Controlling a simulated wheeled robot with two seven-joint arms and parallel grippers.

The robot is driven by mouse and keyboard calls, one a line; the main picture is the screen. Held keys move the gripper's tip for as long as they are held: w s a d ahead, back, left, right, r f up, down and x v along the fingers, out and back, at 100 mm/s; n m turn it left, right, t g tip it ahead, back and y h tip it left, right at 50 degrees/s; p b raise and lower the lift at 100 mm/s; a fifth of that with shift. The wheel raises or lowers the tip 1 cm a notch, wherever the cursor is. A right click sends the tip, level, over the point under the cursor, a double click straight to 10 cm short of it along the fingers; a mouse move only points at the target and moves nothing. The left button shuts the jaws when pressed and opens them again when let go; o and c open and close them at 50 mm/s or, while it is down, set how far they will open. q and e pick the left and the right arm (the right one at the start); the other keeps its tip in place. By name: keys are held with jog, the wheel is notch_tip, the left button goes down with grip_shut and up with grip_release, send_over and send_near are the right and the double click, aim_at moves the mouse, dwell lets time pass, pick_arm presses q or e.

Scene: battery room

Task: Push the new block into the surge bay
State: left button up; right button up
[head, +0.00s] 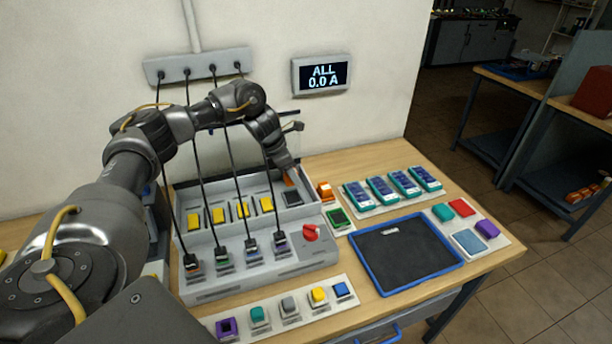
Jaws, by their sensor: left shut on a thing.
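A grey housing (262,266) stands on the wooden table against the wall, with a row of bays along its upper part. Several bays hold yellow blocks. The rightmost bay (293,198) looks dark inside; I see no readable label marking the surge bay. My left gripper (289,172) reaches down over the back of this rightmost bay. It is shut on a small orange block (288,181), mostly hidden by the fingers; whether it touches the bay cannot be told. Another orange block (325,191) stands just right of the housing. My right gripper is not in view.
Black cables hang from a wall strip (199,67) to plugs on the housing. A red knob (311,232) sits at its right front. Right are teal meters (392,187), a blue-rimmed dark tray (407,253) and coloured blocks. A strip of coloured blocks (284,307) lies in front.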

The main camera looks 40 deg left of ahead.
pick_arm(q)
jog(key=shift+f, duration=0.55)
jog(key=shift+r+b, duration=0.1)
jog(key=shift+b, duration=0.3)
jog(key=shift+f+b, duration=0.7)
jog(key=shift+f, duration=0.2)
notch_tip(320, 180, down, 3)
jog(key=b, duration=0.2)
jog(key=shift+f+b, duration=0.2)
jog(key=shift+b, duration=0.15)
jog(key=shift+f, duration=0.35)
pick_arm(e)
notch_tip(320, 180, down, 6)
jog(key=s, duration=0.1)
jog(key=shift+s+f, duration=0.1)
